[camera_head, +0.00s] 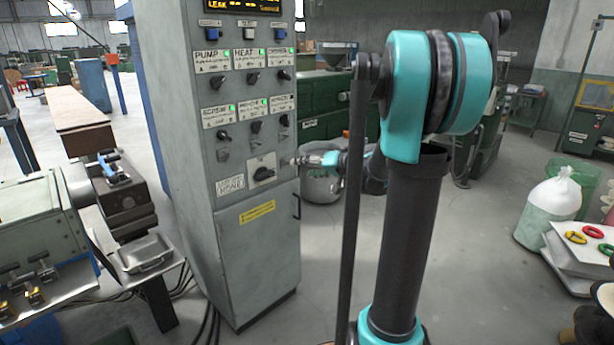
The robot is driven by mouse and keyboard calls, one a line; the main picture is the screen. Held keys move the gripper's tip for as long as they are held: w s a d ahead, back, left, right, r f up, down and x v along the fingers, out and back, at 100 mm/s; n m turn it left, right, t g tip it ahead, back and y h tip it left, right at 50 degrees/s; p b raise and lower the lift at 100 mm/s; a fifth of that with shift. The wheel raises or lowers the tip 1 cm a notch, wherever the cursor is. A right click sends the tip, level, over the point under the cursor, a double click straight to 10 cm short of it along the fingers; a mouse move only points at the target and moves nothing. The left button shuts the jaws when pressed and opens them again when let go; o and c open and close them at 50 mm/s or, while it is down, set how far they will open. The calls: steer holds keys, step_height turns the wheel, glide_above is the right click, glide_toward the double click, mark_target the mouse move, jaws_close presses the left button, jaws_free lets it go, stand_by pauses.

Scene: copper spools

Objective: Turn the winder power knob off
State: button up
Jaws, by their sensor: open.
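A grey control cabinet (228,262) stands left of centre with two rows of small black knobs. The upper labels read PUMP and HEAT, with a third too small to read. The lower row has knobs at the left (225,138), middle (256,127) and right (284,120). Their labels are not legible, so I cannot tell which is the winder power knob. Green lights show by the labels. A larger black rotary switch (264,174) sits below. My gripper (288,162) is open and empty at the cabinet's right edge, beside this switch and below the right knob.
My arm hides part of the middle of the room. A machine with a metal tray (143,253) stands left of the cabinet. Cables lie at the cabinet's foot. A white sack (550,210) and a pale surface with coloured rings (590,240) are at right. Floor between is clear.

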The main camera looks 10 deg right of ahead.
steer(key=shift+s+a+f, duration=0.15)
steer(key=shift+s+f, duration=0.1)
steer(key=shift+s, duration=0.2)
steer(key=shift+s+a+f, duration=0.1)
steer(key=shift+s+f, duration=0.1)
steer(key=shift+s, duration=0.25)
steer(key=s+a+f+g+h, duration=0.35)
steer(key=s+f, duration=0.75)
steer(key=s, duration=0.4)
steer(key=s+d+f+g+h, duration=0.1)
steer(key=s+d+f+h, duration=0.1)
steer(key=s, duration=0.6)
steer(key=s+d+f+g+h, duration=0.1)
steer(key=s+d+f+h, duration=0.2)
steer(key=s+d+f, duration=0.2)
steer(key=s+f, duration=0.1)
steer(key=s, duration=0.1)
steer(key=shift+s+f+h, duration=0.35)
steer(key=shift+f, duration=0.05)
steer(key=shift+a+g, duration=0.15)
steer(key=shift+g, duration=0.1)
